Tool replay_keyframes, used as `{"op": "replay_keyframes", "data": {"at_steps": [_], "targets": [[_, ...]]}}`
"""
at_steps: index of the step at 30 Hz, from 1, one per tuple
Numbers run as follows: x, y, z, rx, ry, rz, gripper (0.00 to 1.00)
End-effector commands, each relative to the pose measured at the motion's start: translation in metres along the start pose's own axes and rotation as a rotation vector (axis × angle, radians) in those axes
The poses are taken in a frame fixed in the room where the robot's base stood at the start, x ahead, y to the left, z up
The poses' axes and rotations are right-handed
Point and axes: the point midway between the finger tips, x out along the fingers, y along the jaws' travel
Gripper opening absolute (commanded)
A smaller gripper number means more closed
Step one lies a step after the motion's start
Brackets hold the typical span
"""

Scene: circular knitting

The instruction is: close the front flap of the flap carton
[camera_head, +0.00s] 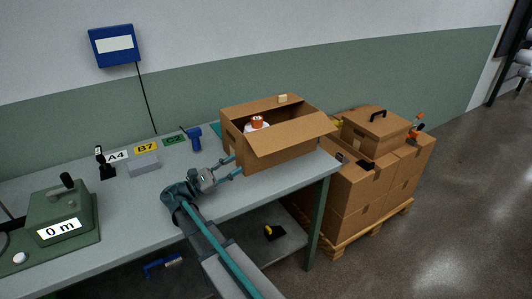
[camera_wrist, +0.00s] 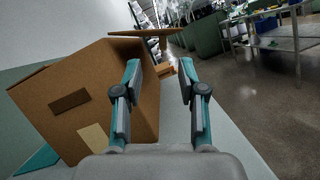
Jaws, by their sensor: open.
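The open brown flap carton (camera_head: 232,137) stands on the grey worktable. Its front flap (camera_head: 290,138) sticks out from the top front edge and slopes down outward. In the wrist view the flap (camera_wrist: 143,32) juts out beyond and above the fingertips. The carton's near side (camera_wrist: 62,104) shows a dark rectangle and a tan patch. A white bottle with an orange cap (camera_head: 257,121) is inside the carton. My gripper (camera_head: 237,166) is at the carton's left front corner, open and empty. In the wrist view its fingers (camera_wrist: 158,72) point along the front wall; contact cannot be told.
A blue handheld tool (camera_head: 194,138), a grey block (camera_head: 144,163) and labels lie left of the carton. A green device (camera_head: 60,215) stands farther left. Stacked boxes on a pallet (camera_head: 375,180) are right of the table. The tabletop in front of the carton is clear.

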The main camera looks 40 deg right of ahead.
Motion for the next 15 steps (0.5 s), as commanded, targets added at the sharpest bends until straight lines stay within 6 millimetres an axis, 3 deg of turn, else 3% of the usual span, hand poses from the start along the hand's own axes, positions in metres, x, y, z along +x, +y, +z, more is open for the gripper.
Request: {"op": "replay_keyframes", "data": {"at_steps": [3,8,15], "targets": [[0.007,0.011,-0.004,-0.015,-0.015,-0.002,0.41],[0.021,0.008,-0.006,-0.018,-0.017,-0.002,0.41],[0.059,0.002,-0.019,-0.019,-0.016,-0.003,0.41]]}}
